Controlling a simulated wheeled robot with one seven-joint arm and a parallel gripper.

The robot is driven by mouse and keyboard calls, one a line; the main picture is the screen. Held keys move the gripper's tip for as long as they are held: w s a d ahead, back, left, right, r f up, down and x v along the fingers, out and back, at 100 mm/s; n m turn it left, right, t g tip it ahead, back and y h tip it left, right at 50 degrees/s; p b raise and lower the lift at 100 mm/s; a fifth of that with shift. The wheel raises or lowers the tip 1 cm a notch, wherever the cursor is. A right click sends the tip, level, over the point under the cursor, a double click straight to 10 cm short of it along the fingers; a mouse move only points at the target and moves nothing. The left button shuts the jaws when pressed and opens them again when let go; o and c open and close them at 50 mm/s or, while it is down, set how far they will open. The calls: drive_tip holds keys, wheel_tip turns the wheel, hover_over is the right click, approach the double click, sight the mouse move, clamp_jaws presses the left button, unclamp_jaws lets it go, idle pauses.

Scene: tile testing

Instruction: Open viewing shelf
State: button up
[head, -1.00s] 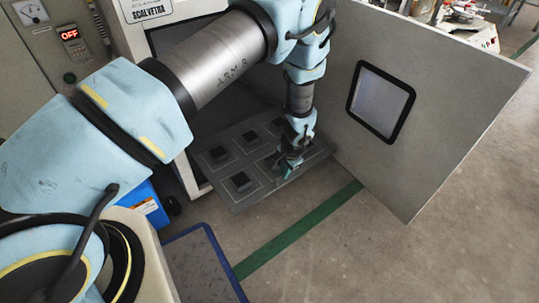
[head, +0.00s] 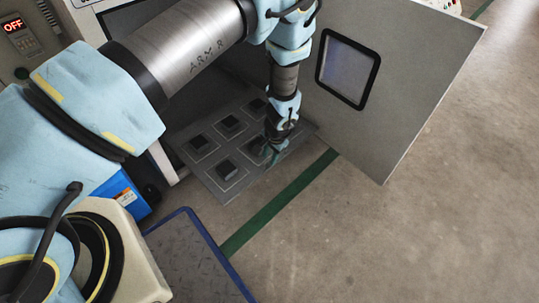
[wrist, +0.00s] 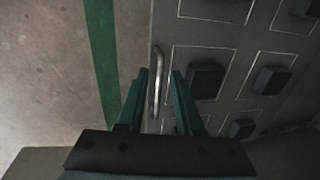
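The viewing shelf (head: 205,173) is a grey panel with dark blocks in white-outlined squares. It sticks out of the open chamber at the lower middle of the head view. The wrist view shows its surface (wrist: 218,60) on the right. A metal bar handle (wrist: 158,75) runs along the shelf's front edge in the wrist view. My gripper (head: 270,160) is at the shelf's front right part in the head view. In the wrist view my gripper (wrist: 160,75) has its two green fingers apart, one on each side of the handle, with visible gaps.
The chamber's grey door (head: 415,95), with a dark-framed window (head: 347,70), stands swung open at right. A blue box (head: 125,197) is at the chamber's lower left. A blue-edged mat (head: 190,265) lies in front. The floor at right is clear, with a green stripe (head: 275,205).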

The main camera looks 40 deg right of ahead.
drive_tip(key=shift+o, duration=0.3)
wheel_tip(320, 180, up, 11)
drive_tip(key=s+p, duration=0.2)
drive_tip(key=p, duration=0.1)
drive_tip(key=shift+f, duration=0.15)
drive_tip(key=shift+d, duration=0.1)
idle(0.3)
drive_tip(key=w+a+r+n, duration=0.8)
drive_tip(key=w+a+r, duration=0.9)
drive_tip(key=a+r, duration=0.25)
drive_tip(key=s+a+r+n, duration=0.2)
drive_tip(key=a+r+n, duration=0.3)
drive_tip(key=a, duration=0.7)
drive_tip(key=s+a+r+n, duration=0.3)
drive_tip(key=a+r, duration=0.3)
drive_tip(key=a, duration=0.6)
wheel_tip(320, 180, up, 36)
drive_tip(key=p, duration=3.5)
drive_tip(key=shift+g+p, duration=0.3)
drive_tip(key=shift+p, duration=0.05)
drive_tip(key=shift+f, duration=0.15)
